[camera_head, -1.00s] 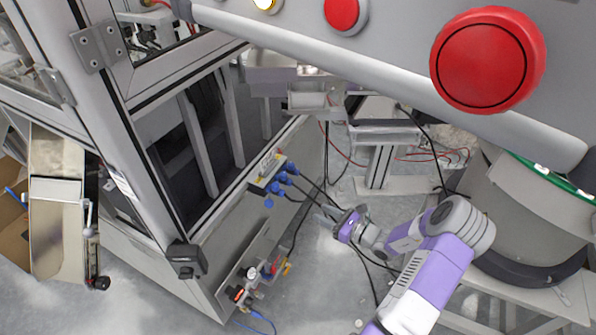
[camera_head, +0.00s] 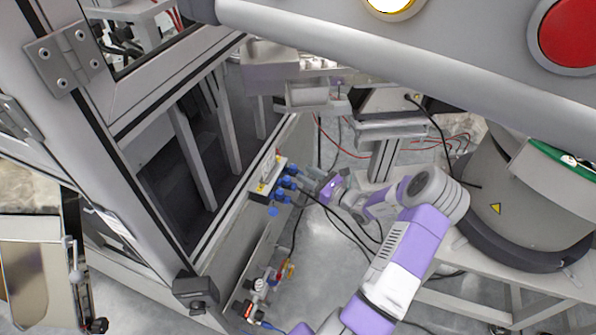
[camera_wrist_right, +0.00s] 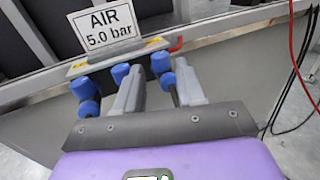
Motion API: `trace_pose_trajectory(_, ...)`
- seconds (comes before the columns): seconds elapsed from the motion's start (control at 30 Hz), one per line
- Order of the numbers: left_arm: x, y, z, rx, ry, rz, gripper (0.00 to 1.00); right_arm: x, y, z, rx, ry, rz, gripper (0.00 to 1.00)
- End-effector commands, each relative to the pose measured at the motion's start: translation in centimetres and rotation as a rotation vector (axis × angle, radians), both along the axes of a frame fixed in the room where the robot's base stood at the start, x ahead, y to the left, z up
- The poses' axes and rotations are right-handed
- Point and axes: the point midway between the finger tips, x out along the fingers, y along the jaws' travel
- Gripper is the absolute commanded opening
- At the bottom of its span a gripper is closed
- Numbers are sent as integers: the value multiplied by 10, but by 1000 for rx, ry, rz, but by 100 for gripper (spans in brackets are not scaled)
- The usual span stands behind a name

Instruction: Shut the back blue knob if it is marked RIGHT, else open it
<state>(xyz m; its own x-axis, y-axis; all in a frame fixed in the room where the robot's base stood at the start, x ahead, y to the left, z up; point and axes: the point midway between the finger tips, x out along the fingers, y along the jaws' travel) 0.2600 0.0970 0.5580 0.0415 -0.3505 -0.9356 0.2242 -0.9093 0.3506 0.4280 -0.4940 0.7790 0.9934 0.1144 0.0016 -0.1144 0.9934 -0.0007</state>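The back blue knob (camera_head: 292,168) is the farthest one in the head view. My right gripper (camera_head: 306,173) is close beside it, coming in from the right. In the right wrist view, my right gripper (camera_wrist_right: 160,68) has its fingers spread, with a blue knob (camera_wrist_right: 160,62) showing between the tips. Whether the fingers touch it I cannot tell. A sign (camera_wrist_right: 103,30) reads "AIR 5.0 bar". No RIGHT mark is legible. My left gripper is not in view.
Another fitting group (camera_head: 262,283) with red and blue parts sits lower on the machine side. Dark cables hang below the knobs. A grey round machine base (camera_head: 525,205) stands at the right. A red button (camera_head: 570,35) is on the panel above.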

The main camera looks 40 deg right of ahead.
Motion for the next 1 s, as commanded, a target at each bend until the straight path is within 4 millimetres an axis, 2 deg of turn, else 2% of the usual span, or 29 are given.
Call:
trace_pose_trajectory(0.03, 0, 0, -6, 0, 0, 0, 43, 9, 2, -2, -1, -2, 2, 39)
trace_pose_trajectory(0.2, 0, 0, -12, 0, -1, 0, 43, 29, 4, -1, -1, -2, 1, 39)
trace_pose_trajectory(0.57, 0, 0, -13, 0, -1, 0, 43, 36, 5, 0, 0, 0, 0, 39)
trace_pose_trajectory(0.67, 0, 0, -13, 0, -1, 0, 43, 36, 5, 0, 0, 0, 0, 26)
trace_pose_trajectory(0.83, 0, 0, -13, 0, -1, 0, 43, 36, 5, 0, 0, 0, 0, 0)
trace_pose_trajectory(1.0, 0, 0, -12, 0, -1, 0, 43, 36, 4, 0, 0, 0, 6, 0)
